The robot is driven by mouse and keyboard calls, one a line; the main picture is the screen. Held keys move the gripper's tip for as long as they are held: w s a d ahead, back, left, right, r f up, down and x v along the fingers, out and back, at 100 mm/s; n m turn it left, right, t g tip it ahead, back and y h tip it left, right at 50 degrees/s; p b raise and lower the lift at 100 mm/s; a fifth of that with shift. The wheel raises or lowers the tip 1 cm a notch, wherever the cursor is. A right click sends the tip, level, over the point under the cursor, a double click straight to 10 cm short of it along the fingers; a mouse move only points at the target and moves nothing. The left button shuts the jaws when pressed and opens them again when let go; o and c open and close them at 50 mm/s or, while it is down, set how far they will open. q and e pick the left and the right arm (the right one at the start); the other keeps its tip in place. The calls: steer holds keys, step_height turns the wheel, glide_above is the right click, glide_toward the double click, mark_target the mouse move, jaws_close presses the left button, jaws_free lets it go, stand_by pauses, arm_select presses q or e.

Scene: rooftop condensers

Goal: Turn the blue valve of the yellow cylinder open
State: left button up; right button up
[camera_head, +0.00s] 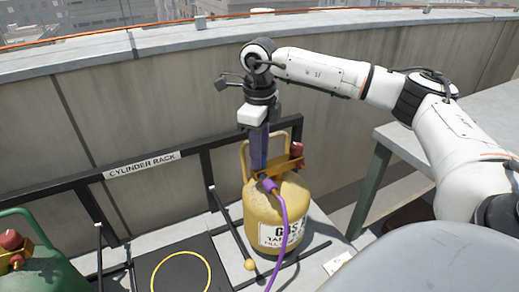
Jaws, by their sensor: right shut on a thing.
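The yellow cylinder (262,216) stands upright in the rack, with a yellow handle frame and a black-and-white label. My right gripper (258,168) points straight down onto its top, inside the handle frame. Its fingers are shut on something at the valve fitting. The blue valve cannot be made out apart from the fingers, which cover that spot. A purple hose (283,228) runs from a fitting just below the fingertips down the cylinder's front. A red knob (297,149) sits right of the fingers. My left gripper is out of view.
A black rack rail with a "CYLINDER RACK" sign (142,164) runs behind the cylinder. A green cylinder (45,268) with a red knob stands at lower left. A yellow ring (154,273) marks an empty floor spot between them. A grey table (378,143) stands at right.

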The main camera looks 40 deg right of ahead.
steer(key=n+p, duration=0.1)
steer(key=n, duration=0.2)
steer(key=shift+r+n, duration=0.1)
steer(key=shift+n, duration=0.3)
steer(key=n, duration=0.3)
steer(key=shift+n+p, duration=0.3)
steer(key=shift+p, duration=0.1)
steer(key=n, duration=0.3)
steer(key=shift+n, duration=0.4)
steer(key=n+p, duration=0.1)
steer(key=n, duration=1)
steer(key=shift+n, duration=0.4)
steer(key=n, duration=0.4)
steer(key=shift+n, duration=1.7)
